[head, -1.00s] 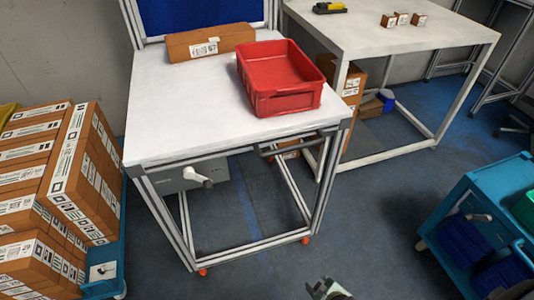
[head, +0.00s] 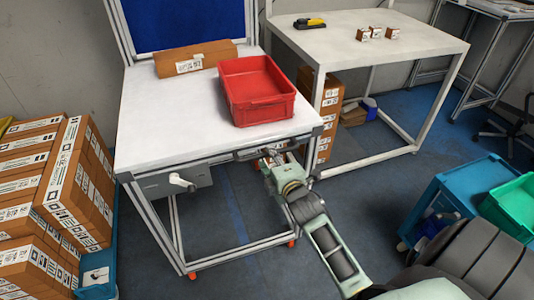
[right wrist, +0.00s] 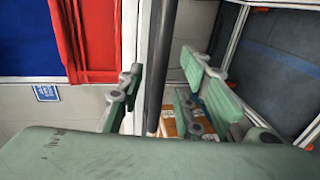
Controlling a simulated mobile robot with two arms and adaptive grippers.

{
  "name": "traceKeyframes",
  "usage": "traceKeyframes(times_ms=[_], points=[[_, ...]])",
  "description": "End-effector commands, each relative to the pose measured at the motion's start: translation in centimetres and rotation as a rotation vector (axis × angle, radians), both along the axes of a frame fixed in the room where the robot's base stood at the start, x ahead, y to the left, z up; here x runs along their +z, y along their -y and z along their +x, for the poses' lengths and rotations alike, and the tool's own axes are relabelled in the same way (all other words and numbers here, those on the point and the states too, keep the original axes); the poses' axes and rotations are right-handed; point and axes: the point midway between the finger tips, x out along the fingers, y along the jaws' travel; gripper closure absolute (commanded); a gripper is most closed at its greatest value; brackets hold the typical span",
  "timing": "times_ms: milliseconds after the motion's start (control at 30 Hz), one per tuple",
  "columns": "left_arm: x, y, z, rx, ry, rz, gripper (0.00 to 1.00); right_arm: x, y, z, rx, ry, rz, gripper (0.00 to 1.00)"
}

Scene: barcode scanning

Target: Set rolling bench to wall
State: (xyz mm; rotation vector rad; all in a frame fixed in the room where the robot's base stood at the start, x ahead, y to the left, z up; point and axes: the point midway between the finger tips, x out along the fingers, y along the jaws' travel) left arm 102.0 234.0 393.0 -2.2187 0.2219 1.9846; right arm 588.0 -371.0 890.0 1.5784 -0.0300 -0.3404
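The rolling bench (head: 145,130) has a white top, a grey metal frame and orange-red casters, with a blue panel (head: 185,22) at its back. A dark handle bar (head: 258,149) runs along the right part of its front edge. My right gripper (head: 270,166) is at this bar. In the right wrist view the dark bar (right wrist: 165,55) runs between the green fingers of the gripper (right wrist: 162,85), which stand apart with gaps on both sides. Contact is not visible. My left gripper is out of view. The grey wall (head: 60,50) is behind the bench.
A red bin (head: 258,108) and a long carton (head: 195,57) sit on the bench top. Stacked cartons (head: 75,190) stand close on the left. A white table (head: 345,50) stands close on the right. A blue cart (head: 455,185) is at the right. Floor in front is partly clear.

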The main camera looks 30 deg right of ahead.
Motion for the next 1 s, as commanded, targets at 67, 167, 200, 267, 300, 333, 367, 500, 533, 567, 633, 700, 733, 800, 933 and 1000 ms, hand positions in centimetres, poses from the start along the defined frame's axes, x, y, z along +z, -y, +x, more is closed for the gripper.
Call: traceKeyframes(times_ms=[67,167,200,267,300,333,367,500,533,567,633,700,733,800,933,1000], points=[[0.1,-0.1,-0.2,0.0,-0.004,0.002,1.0,-0.1,0.3,1.2,0.0,0.001,0.002,0.67],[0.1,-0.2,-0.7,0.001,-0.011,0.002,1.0,-0.3,0.5,2.1,0.0,0.001,0.001,0.67],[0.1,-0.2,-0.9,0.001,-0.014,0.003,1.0,-0.4,0.6,2.3,0.0,0.001,0.001,0.67],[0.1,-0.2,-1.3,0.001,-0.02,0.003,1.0,-0.5,0.6,2.6,0.0,0.0,0.001,0.67],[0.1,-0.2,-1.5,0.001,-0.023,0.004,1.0,-0.6,0.6,2.7,0.0,0.0,0.001,0.67],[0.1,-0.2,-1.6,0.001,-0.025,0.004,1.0,-0.6,0.7,2.8,0.0,0.0,0.001,0.67],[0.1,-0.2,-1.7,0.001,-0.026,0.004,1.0,-0.6,0.7,2.8,0.0,0.0,0.001,0.67],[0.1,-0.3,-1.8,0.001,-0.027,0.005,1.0,-0.6,0.7,2.8,0.001,0.0,0.001,0.67],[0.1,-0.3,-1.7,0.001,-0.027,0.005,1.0,-0.6,0.7,2.8,0.001,0.0,0.001,0.67],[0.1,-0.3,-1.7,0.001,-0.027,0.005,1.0,-0.6,0.7,2.8,0.001,0.0,0.001,0.67],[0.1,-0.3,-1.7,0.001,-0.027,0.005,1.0,-0.6,0.7,2.8,0.001,0.001,0.002,0.74],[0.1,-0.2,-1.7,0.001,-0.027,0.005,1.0,-0.6,0.7,2.8,0.001,0.001,0.002,0.8],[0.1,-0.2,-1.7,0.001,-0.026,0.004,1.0,-0.6,0.7,2.8,0.001,0.001,0.002,0.82],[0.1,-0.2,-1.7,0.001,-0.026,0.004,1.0,-0.6,0.7,2.8,0.001,0.001,0.002,0.88],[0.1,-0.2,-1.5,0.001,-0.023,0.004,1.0,-0.6,0.7,2.8,0.001,0.001,0.002,1.0],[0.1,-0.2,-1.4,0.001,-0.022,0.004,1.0,-0.6,0.6,2.8,0.001,0.0,0.002,1.0]])
